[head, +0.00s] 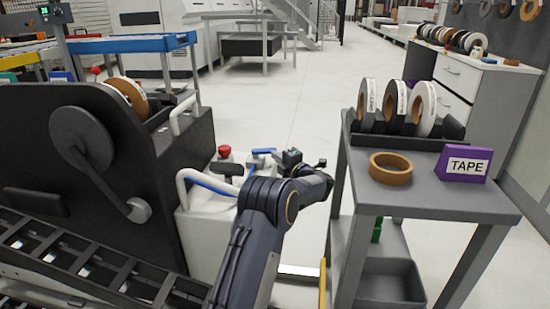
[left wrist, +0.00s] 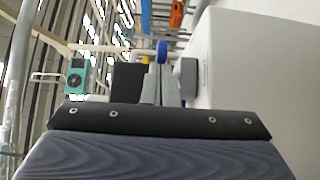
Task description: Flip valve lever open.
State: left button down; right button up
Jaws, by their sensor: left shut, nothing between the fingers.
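A small blue lever-like part (head: 262,151) shows at the back of the white machine unit, just left of my left gripper (head: 280,157) in the head view. In the left wrist view a blue rounded end (left wrist: 162,52) shows straight beyond the fingertips of my left gripper (left wrist: 160,75). I cannot tell whether the fingers touch it. The left gripper is shut and empty. The valve body and the lever's angle cannot be made out, being small and partly hidden by the gripper. My right gripper is not in view.
The white machine unit (head: 205,235) has a red knob (head: 225,150), a white rail and a blue hose (head: 210,183). A grey cart (head: 450,205) with tape rolls and a purple TAPE box (head: 463,164) stands to the right. Free floor (head: 280,110) lies beyond.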

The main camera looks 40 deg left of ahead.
pick_arm(q)
jog(key=w+a+p, duration=0.3)
jog(key=w+a, duration=0.1)
jog(key=w, duration=0.1)
jog(key=shift+w+a, duration=0.4)
dwell(0.3)
jog(key=shift+p, duration=0.3)
dwell(0.3)
jog(key=p+v, duration=0.1)
jog(key=v, duration=0.6)
jog(key=shift+d, duration=0.35)
